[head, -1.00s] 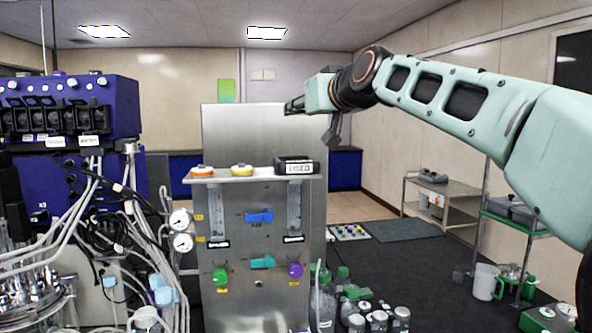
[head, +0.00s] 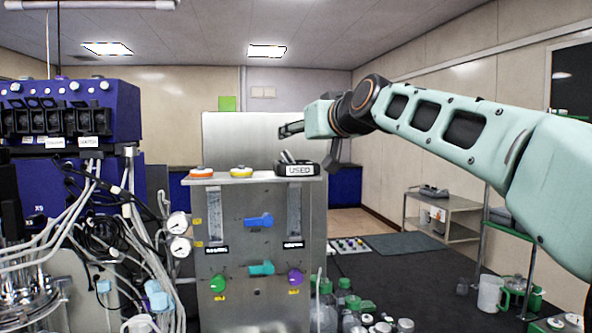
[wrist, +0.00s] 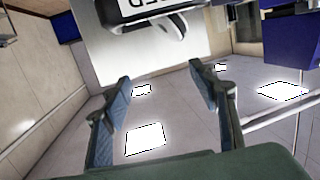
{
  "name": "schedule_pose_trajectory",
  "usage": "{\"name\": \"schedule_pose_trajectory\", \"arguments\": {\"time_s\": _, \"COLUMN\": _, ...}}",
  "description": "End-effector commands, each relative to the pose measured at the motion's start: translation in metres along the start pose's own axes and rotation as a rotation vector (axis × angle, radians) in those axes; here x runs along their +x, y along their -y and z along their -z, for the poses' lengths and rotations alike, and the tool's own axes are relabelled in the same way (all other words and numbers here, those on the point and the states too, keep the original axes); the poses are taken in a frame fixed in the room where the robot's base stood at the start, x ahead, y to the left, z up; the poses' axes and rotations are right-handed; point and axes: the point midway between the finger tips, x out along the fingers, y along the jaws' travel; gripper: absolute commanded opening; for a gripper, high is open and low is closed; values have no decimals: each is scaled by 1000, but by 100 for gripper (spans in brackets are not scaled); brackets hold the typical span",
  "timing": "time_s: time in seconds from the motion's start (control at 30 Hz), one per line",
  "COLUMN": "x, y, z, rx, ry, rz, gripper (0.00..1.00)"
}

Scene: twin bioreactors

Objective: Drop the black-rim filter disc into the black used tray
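The black used tray (head: 309,170), with its white USED label, sits at the right end of the steel cabinet's shelf. It also shows upside down at the top of the wrist view (wrist: 118,14). A pale piece with a dark curved edge, seemingly the black-rim filter disc (wrist: 152,30), stands tilted at the tray's opening. In the head view, the slanted piece at the tray (head: 286,157) is too small to make out fully. My gripper (wrist: 160,80) is open, with nothing between its fingers. In the head view, my gripper (head: 284,130) is above the tray, apart from it.
An orange-rimmed disc (head: 202,171) and a yellow-rimmed disc (head: 241,171) sit on the shelf left of the tray. A tall steel panel (head: 230,135) rises behind. Tubes and a blue bioreactor unit (head: 110,110) crowd the left. Bottles (head: 345,300) stand low right of the cabinet.

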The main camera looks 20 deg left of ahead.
Motion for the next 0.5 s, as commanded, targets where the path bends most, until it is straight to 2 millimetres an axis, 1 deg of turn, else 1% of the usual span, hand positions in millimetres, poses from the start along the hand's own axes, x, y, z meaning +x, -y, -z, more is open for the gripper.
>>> {"name": "schedule_pose_trajectory", "arguments": {"time_s": 0.27, "x": -2, "y": 0, "z": 0, "rx": 0, "ry": 0, "rz": -1, "gripper": 54}}
{"name": "schedule_pose_trajectory", "arguments": {"time_s": 0.37, "x": -8, "y": -2, "z": 1, "rx": 0, "ry": -1, "rz": -3, "gripper": 54}}
{"name": "schedule_pose_trajectory", "arguments": {"time_s": 0.5, "x": -22, "y": -2, "z": 1, "rx": -1, "ry": -1, "rz": -5, "gripper": 54}}
